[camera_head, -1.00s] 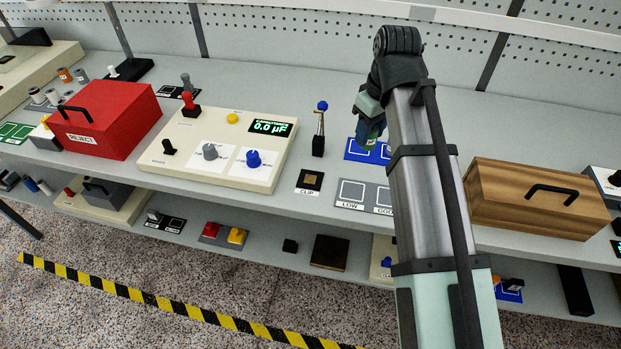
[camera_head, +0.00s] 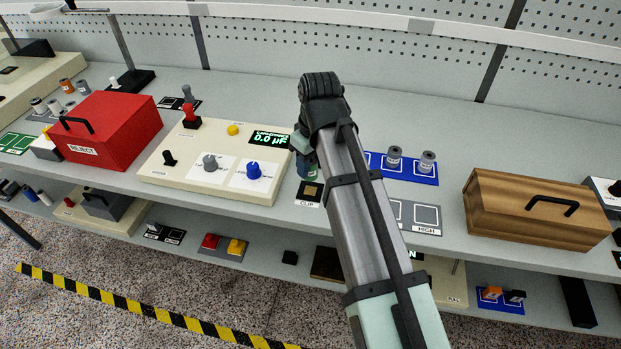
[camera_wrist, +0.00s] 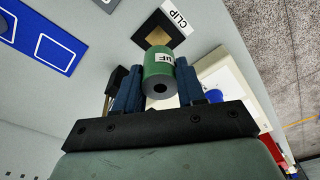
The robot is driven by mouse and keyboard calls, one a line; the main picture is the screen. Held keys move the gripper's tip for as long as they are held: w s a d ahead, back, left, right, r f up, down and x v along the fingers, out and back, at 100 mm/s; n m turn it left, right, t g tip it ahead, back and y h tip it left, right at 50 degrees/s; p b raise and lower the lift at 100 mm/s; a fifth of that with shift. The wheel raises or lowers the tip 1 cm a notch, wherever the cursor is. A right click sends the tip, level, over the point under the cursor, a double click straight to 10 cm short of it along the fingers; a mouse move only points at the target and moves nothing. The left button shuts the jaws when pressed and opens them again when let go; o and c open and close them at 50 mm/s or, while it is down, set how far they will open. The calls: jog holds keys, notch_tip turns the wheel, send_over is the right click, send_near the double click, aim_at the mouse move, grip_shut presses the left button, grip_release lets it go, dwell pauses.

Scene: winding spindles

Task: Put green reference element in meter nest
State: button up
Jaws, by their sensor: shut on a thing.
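My gripper (camera_wrist: 159,75) is shut on the green reference element (camera_wrist: 158,66), a green cylinder with a white label, seen end-on between the dark blue fingers in the wrist view. In the head view, my gripper (camera_head: 306,168) is just right of the beige capacitance meter (camera_head: 215,173), whose display reads 0.0 µF. The black pad marked CLIP (camera_head: 309,193), with a brass-coloured square, lies just in front of it. In the wrist view the pad (camera_wrist: 152,33) shows past the element, which overlaps it in the picture. I cannot tell which part is the meter nest.
A blue tray (camera_head: 417,177) with two grey cylinders stands right of my arm. A grey tray marked HIGH (camera_head: 426,217) lies in front of it. A red REJECT box (camera_head: 105,125) is left of the meter and a wooden box (camera_head: 535,207) is far right.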

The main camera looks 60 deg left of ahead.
aim_at(311, 178)
jog(key=shift+f, duration=2.6)
jog(key=shift+f, duration=0.1)
jog(key=o, duration=1.1)
jog(key=shift+c, duration=0.2)
jog(key=r, duration=0.4)
jog(key=d+r, duration=0.1)
jog(key=r, duration=0.7)
jog(key=shift+w+d, duration=0.2)
